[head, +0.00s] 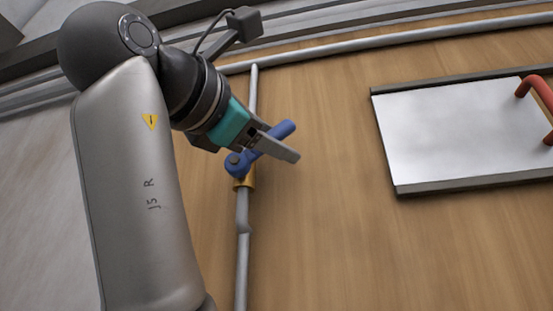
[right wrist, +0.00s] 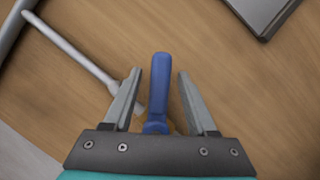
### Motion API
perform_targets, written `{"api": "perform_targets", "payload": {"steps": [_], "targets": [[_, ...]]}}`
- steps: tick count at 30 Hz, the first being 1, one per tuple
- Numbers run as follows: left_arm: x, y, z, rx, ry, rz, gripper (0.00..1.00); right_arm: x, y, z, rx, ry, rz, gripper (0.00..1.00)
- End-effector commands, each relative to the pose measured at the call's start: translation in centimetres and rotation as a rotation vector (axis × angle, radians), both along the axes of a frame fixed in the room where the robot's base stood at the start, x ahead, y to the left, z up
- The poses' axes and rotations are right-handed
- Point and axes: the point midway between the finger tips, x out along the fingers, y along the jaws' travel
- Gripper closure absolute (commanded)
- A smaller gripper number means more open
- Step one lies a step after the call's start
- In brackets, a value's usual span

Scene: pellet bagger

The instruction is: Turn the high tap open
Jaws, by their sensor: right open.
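The high tap has a blue lever handle (head: 283,130) on a brass body (head: 244,182), set in a grey vertical pipe (head: 242,260) on the wooden wall. In the head view the lever slants up to the right from its pivot. My right gripper (head: 281,143) is at the lever, its fingers open. In the right wrist view the blue handle (right wrist: 160,90) stands between the two open fingers of the right gripper (right wrist: 156,75), with a gap on each side. The brass body is mostly hidden there behind the gripper. My left gripper is not in view.
A white panel (head: 450,135) with a dark frame and a red handle (head: 540,92) is on the wall to the right. A grey pipe (head: 400,42) runs along the top and joins the vertical pipe. The wood between tap and panel is clear.

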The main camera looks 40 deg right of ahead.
Motion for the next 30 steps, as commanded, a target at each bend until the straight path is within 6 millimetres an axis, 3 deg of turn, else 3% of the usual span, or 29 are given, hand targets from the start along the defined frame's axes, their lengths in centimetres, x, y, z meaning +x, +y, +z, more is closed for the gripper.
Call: {"api": "perform_targets", "payload": {"steps": [10, 25, 30], "targets": [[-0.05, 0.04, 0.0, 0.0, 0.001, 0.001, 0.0, -0.18, 0.12, 0.03, -0.001, 0.0, 0.001, 0.43], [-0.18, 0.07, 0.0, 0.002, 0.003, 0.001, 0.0, -0.15, 0.09, 0.03, -0.001, 0.0, 0.001, 0.99], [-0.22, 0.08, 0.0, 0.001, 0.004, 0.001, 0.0, -0.15, 0.09, 0.03, 0.0, 0.0, 0.0, 1.0]]}}
